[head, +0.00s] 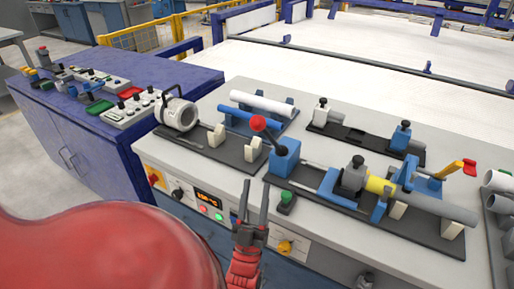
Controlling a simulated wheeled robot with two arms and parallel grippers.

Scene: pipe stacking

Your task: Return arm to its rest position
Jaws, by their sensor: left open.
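My left gripper (256,188) is at the front edge of the grey-white workbench, in the lower middle of the head view. Its two dark fingers point up the picture and stand apart, with nothing between them. My red arm fills the lower left. Just beyond the fingers is a blue lever block with a red ball knob (258,123). To the right, a grey pipe (440,207) with a yellow ring (380,187) lies in a blue clamp fixture (328,186). My right gripper is not in view.
A white pipe (262,104) and a blue pipe (250,122) lie on a rack behind. A round grey machine head (176,112) stands left. Grey pipes (497,181) are stacked at the right edge. A blue cabinet (75,140) with control boxes stands left of the bench.

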